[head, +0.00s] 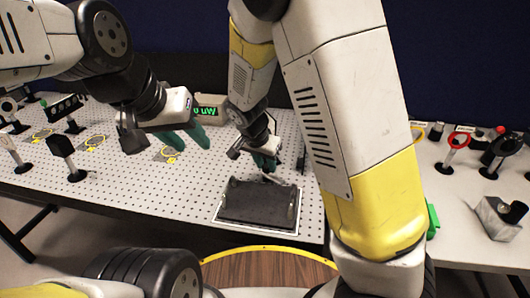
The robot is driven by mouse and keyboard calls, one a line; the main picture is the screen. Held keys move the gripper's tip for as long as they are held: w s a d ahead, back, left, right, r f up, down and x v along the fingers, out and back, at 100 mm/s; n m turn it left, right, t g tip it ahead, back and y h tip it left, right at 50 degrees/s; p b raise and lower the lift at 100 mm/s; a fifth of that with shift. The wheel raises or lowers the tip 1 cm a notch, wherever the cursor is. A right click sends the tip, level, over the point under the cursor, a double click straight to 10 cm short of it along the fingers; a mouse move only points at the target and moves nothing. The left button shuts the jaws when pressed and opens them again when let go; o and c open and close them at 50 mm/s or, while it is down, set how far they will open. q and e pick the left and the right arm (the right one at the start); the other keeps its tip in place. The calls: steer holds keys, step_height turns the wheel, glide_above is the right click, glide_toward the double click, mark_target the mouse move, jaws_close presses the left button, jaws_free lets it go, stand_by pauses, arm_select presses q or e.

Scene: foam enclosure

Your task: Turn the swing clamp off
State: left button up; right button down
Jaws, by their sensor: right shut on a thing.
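The swing clamp (291,210) appears to be the small grey metal part on a dark plate (250,204), which lies on the white perforated table. My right gripper (266,163), with teal fingers, reaches down to the back right edge of the plate. It is shut on a small part there, seemingly the clamp's handle; the fingers hide most of it. My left gripper (190,137) hangs above the table to the left of the plate. Its teal fingers are apart and nothing shows between them.
A box with a green display (207,111) stands behind my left gripper. Dark stands (62,147) and yellow rings (94,141) occupy the table's left side. A red ring on a stand (459,141) and a grey block (499,217) are on the right. My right arm hides the middle right.

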steer(key=n+y, duration=0.1)
steer(key=n, duration=0.3)
steer(key=shift+d+n+t+y, duration=0.2)
steer(key=shift+n+t+y, duration=0.1)
steer(key=shift+n+y, duration=0.1)
stand_by(0.4)
steer(key=c, duration=1.1)
jaws_free()
steer(key=v, duration=0.7)
steer(key=shift+r, duration=0.4)
steer(key=shift+s, duration=0.15)
